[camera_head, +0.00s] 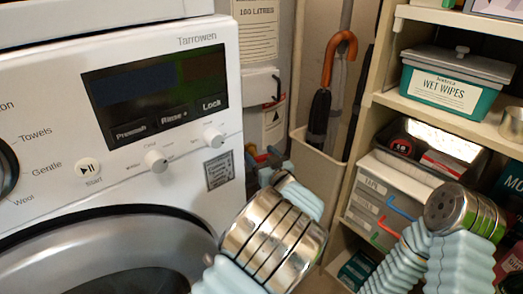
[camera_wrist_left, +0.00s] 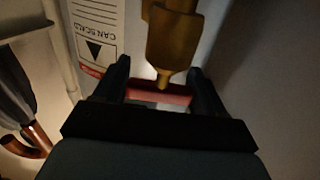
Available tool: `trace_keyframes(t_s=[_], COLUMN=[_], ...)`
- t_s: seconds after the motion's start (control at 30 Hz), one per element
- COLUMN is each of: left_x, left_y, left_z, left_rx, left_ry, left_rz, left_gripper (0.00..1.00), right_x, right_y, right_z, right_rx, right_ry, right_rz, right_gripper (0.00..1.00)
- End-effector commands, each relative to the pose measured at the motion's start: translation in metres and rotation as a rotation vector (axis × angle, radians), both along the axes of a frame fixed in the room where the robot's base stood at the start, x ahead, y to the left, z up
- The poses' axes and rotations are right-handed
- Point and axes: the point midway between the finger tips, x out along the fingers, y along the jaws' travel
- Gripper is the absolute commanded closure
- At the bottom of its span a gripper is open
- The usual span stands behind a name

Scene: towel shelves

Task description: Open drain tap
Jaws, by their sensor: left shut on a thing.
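The drain tap (camera_wrist_left: 170,45) has a brass body, which shows in the left wrist view hanging down from the top. Its red lever (camera_wrist_left: 172,97) lies crosswise just under the brass nozzle. My left gripper (camera_wrist_left: 159,82) has its two dark fingers on either side of the lever and is shut on it. In the head view my left gripper (camera_head: 268,160) is small and mostly hidden by my own arm, in the gap right of the washing machine. My right arm shows at the lower right there, but its gripper is not visible.
The white washing machine (camera_head: 140,110) stands close on the left of my left arm. A holder (camera_head: 318,150) with umbrellas stands behind the arm. Shelves (camera_head: 445,118) with a wet wipes box (camera_head: 450,85) and drawers are on the right. A white labelled panel (camera_wrist_left: 97,35) is beside the tap.

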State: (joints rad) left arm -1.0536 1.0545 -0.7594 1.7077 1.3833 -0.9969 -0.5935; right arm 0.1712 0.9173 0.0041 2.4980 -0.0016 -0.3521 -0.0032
Motion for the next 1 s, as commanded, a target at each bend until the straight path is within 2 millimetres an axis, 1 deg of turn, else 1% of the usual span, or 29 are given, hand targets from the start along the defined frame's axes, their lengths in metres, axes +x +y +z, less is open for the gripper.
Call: trace_keyframes(t_s=[0.03,0.1,0.2,0.3,0.43,0.7,0.8,1.0], left_x=[0.000,0.000,0.000,-0.001,-0.002,-0.004,-0.005,-0.005], left_y=[0.000,0.000,0.001,0.002,0.003,0.004,0.004,0.004], left_z=[0.007,0.007,0.006,0.003,0.001,-0.001,-0.001,-0.001], left_rx=[0.001,0.000,-0.001,-0.003,-0.004,-0.003,-0.001,-0.001], left_ry=[0.003,0.004,0.002,0.002,0.002,0.001,0.002,0.003], left_rz=[0.032,0.085,0.166,0.248,0.348,0.504,0.538,0.576], left_gripper=[0.60,0.60,0.60,0.60,0.60,0.60,0.62,0.62], right_x=[0.000,0.001,0.001,0.001,0.000,-0.001,-0.001,-0.001], right_y=[-0.001,-0.002,-0.003,-0.004,-0.001,0.001,0.001,0.001], right_z=[0.017,0.027,0.038,0.044,0.049,0.051,0.051,0.051], right_rx=[-0.002,-0.005,-0.008,-0.009,-0.005,-0.003,-0.003,-0.003], right_ry=[-0.001,-0.004,-0.005,-0.006,-0.005,-0.003,-0.004,-0.003], right_rz=[-0.001,-0.003,-0.005,-0.005,0.000,0.002,0.003,0.003], right_gripper=[0.58,0.58,0.58,0.58,0.58,0.58,0.58,0.58])
